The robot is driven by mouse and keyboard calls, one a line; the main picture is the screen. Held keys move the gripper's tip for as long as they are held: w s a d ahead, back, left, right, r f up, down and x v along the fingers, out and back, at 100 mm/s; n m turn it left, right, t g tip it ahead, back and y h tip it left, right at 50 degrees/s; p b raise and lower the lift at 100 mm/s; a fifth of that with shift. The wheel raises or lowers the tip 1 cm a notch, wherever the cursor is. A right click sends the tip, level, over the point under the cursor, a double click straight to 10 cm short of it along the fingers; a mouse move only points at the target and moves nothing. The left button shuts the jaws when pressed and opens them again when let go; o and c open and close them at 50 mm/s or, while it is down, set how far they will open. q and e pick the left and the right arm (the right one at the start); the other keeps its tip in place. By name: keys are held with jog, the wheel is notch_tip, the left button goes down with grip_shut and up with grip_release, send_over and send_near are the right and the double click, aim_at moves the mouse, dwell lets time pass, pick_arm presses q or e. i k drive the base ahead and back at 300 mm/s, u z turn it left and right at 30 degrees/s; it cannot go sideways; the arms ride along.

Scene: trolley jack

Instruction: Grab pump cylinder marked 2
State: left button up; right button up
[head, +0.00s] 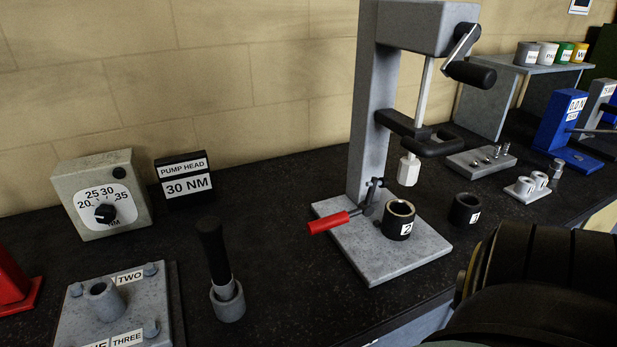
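The pump cylinder marked 2 (398,222) is a short black hollow cylinder with a white label. It stands upright on the grey base plate of the press (405,262), below the press's white hexagonal tip (408,170) and apart from it. A red-handled clamp (330,222) is mounted on the plate just left of the cylinder. A second black cylinder (465,209) stands on the bench to the right; its label is too small to read surely. Neither gripper's fingers show in the head view.
A grey dial box (75,190) and a black "PUMP HEAD 30 NM" sign (187,190) stand at the back left. A black-handled tool stands in a grey holder (228,303). A large dark rounded shape hides the bench's lower right. Bare bench lies left of the press.

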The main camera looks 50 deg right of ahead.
aim_at(398, 220)
jog(key=u, duration=0.9)
jog(key=k, duration=1.45)
jog(key=z, duration=1.35)
jog(key=i, duration=0.3)
jog(key=u, duration=0.05)
